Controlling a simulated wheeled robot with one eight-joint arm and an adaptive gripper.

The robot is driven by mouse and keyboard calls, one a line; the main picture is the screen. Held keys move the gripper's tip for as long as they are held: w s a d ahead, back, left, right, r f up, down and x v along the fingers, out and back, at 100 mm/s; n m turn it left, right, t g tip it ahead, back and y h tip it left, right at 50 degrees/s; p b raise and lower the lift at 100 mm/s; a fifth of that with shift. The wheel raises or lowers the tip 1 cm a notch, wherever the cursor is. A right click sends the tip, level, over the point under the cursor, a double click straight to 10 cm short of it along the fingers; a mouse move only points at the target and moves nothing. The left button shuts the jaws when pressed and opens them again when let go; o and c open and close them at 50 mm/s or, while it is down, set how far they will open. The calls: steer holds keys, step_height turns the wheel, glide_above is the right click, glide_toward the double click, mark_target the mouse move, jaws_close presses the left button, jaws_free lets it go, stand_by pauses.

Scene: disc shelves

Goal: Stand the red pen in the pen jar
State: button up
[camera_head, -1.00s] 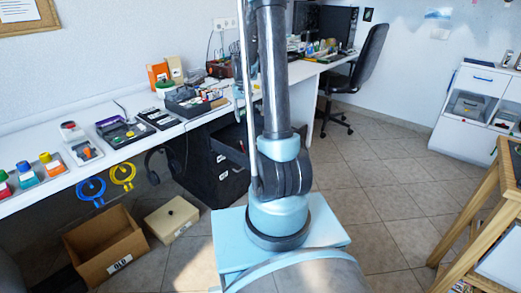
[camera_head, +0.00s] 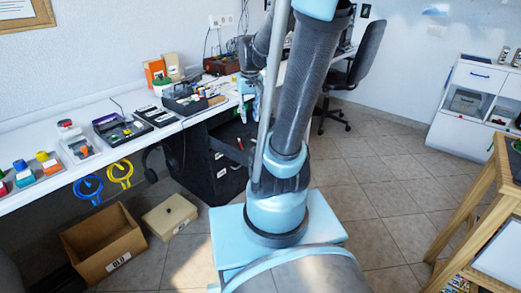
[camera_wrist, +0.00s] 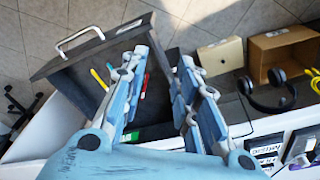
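A thin red pen (camera_wrist: 145,86) lies in an open dark drawer (camera_wrist: 70,73) in the wrist view, partly behind the left finger. My gripper (camera_wrist: 163,58) is open and empty, with its blue fingers spread above the drawer. The pen shows close to the left finger, and I see no hold on it. I cannot make out the pen jar in either view.
A yellow-handled tool (camera_wrist: 98,78) and a green item (camera_wrist: 130,135) share the drawer. A cardboard box (camera_head: 103,243) and a beige lidded box (camera_head: 170,216) stand on the floor. Headphones (camera_wrist: 270,92) hang at the desk edge. The white desk (camera_head: 60,118) holds several trays.

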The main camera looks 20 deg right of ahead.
steer(key=s+f, duration=0.3)
steer(key=s, duration=0.5)
steer(key=s+f, duration=0.3)
steer(key=s, duration=0.5)
steer(key=shift+s+d+t, duration=0.15)
steer(key=shift+s+t, duration=0.05)
steer(key=shift+t, duration=0.2)
